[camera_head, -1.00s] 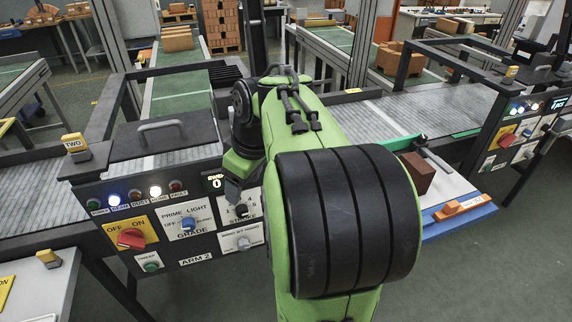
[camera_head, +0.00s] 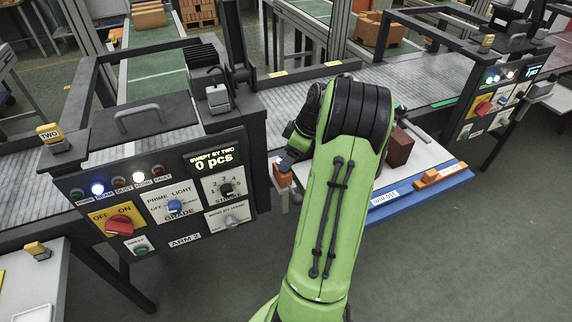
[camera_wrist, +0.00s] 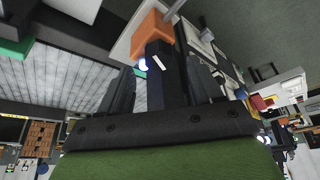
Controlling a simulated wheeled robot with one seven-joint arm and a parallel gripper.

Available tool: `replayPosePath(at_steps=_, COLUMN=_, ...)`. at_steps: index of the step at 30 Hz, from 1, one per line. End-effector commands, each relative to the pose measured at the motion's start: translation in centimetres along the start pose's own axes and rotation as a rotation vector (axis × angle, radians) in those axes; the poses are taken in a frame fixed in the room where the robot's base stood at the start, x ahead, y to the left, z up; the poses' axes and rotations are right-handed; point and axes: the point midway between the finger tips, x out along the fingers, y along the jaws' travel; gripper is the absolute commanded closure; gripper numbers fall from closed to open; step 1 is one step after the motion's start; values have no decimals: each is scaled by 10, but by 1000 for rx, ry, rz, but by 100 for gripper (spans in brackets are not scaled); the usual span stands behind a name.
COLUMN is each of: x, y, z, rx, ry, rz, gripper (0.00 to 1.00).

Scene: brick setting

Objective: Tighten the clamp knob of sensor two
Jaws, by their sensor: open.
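A yellow block marked TWO (camera_head: 48,131) sits on a dark mount at the machine's left corner in the head view. An orange block (camera_head: 283,174) stands on a thin metal post beside the control panel's right edge. The orange block also shows at the top of the wrist view (camera_wrist: 151,36). My gripper (camera_head: 291,160), largely hidden by my arm, is just above and beside it. In the wrist view, my open fingers flank a dark housing with a small white mark (camera_wrist: 160,72). I cannot tell whether they touch it. I cannot make out a clamp knob clearly.
The control panel (camera_head: 160,210) with a red switch (camera_head: 118,225) and a display reading 0 pcs (camera_head: 213,160) is left of my arm. A white table with a blue edge (camera_head: 420,200) holds a brown brick (camera_head: 399,148) on the right. Open floor lies in front.

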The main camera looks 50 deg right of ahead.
Motion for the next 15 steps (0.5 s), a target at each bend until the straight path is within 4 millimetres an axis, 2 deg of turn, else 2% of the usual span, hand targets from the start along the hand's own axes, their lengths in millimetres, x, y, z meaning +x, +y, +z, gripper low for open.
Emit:
replayPosePath(at_steps=1, x=12, y=-1, z=1, rx=1, ry=0, rz=-3, gripper=35)
replayPosePath(at_steps=6, x=27, y=0, z=0, rx=1, ry=-1, rz=0, gripper=35)
replayPosePath(at_steps=13, x=27, y=0, z=0, rx=1, ry=0, rz=1, gripper=35)
replayPosePath(at_steps=14, x=27, y=0, z=0, rx=1, ry=0, rz=1, gripper=37)
replayPosePath(at_steps=15, x=27, y=0, z=0, rx=1, ry=0, rz=1, gripper=43)
